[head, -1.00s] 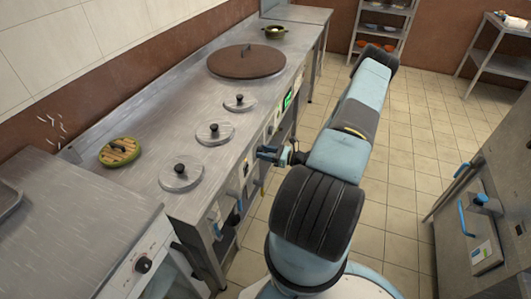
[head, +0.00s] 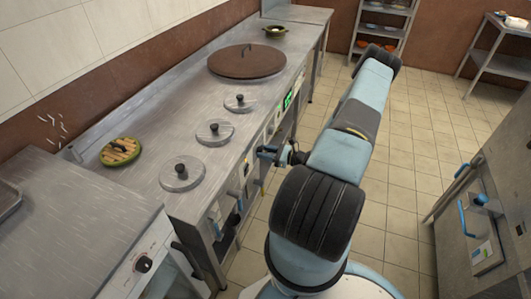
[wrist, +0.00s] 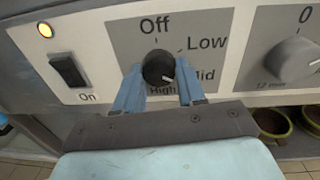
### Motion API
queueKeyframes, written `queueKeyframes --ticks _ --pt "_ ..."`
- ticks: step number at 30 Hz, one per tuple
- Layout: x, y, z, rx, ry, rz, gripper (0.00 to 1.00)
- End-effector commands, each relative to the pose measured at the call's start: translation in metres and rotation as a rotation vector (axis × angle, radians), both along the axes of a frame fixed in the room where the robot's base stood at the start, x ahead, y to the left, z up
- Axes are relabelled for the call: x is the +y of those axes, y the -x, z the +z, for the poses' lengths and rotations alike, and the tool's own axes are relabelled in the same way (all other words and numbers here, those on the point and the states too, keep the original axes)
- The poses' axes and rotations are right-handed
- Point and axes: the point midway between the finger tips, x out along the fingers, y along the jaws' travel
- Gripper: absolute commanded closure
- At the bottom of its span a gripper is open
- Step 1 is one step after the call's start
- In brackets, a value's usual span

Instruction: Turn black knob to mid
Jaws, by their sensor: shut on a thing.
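The black knob (wrist: 158,68) is on a grey panel in the wrist view, with Off above it, Low at upper right, Mid at right and High below. Its white mark points to the lower right, toward the Mid side. My gripper (wrist: 159,75) is shut on the knob, with one blue finger on its left and one on its right. The right finger partly covers the Mid label. In the head view my gripper (head: 268,152) is at the front of the steel counter, and the knob is too small to make out.
The steel counter (head: 150,160) holds several lids. Tiled floor (head: 420,150) is clear to the right.

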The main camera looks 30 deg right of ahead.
Motion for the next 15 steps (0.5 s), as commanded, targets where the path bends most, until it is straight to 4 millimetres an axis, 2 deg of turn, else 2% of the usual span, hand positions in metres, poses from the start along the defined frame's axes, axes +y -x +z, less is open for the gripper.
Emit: queueKeyframes --ticks 2,3,10,15 --pt "-0.0018 -0.0009 0.0002 -0.001 0.002 -0.003 0.91" --pt "-0.0019 -0.0010 0.0002 -0.001 0.002 -0.004 0.58" --pt "-0.0013 -0.0005 0.0002 0.000 0.000 -0.002 0.36" --pt "-0.0011 -0.0003 0.0001 0.000 0.000 -0.002 0.35"
